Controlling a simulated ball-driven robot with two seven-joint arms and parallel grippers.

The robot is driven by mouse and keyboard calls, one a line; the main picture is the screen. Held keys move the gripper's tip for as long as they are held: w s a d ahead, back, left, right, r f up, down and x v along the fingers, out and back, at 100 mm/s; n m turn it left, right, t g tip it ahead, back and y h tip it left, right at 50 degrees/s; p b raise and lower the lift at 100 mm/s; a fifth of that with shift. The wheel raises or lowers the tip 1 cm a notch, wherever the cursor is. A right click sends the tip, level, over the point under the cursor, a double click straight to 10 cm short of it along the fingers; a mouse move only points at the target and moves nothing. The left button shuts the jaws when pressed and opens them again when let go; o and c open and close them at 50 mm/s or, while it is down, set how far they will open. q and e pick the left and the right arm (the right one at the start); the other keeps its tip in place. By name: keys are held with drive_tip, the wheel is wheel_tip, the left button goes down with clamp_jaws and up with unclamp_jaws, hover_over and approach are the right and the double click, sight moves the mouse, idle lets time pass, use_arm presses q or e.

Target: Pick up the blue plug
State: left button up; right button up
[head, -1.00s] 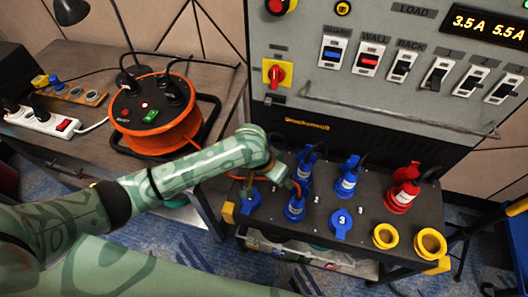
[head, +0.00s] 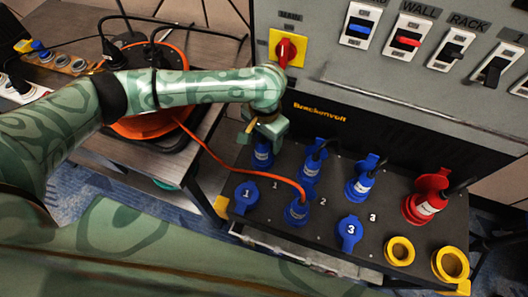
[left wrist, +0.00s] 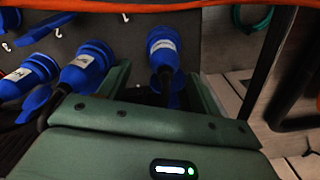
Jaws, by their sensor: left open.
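Several blue plugs stand on the dark panel in the head view. One blue plug (head: 262,156) is at the panel's back left, just below my left gripper (head: 266,132). My left gripper is open. In the left wrist view, a blue plug with a white label (left wrist: 163,48) shows between the open fingers (left wrist: 160,80), and I cannot tell whether they touch it. Other blue plugs stand at the back middle (head: 311,168), farther right (head: 360,186) and at the front (head: 296,212). The front one has an orange cable. My right gripper is not in view.
A red plug (head: 427,202) and yellow sockets (head: 400,250) are on the panel's right. Blue covers marked 1 (head: 246,196) and 3 (head: 349,232) sit at its front. An orange cable (head: 222,163) runs under my left arm. A grey switch cabinet (head: 385,80) stands behind.

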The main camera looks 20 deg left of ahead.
sight(263, 147)
use_arm(q)
drive_tip(key=shift+f, duration=0.5)
drive_tip(key=f+b, duration=0.4)
drive_tip(key=f, duration=0.1)
drive_tip(key=shift+w+a, duration=0.15)
drive_tip(key=shift+a, duration=0.15)
drive_tip(key=shift+r, duration=0.2)
drive_tip(key=shift+c, duration=0.8)
drive_tip(key=c, duration=1)
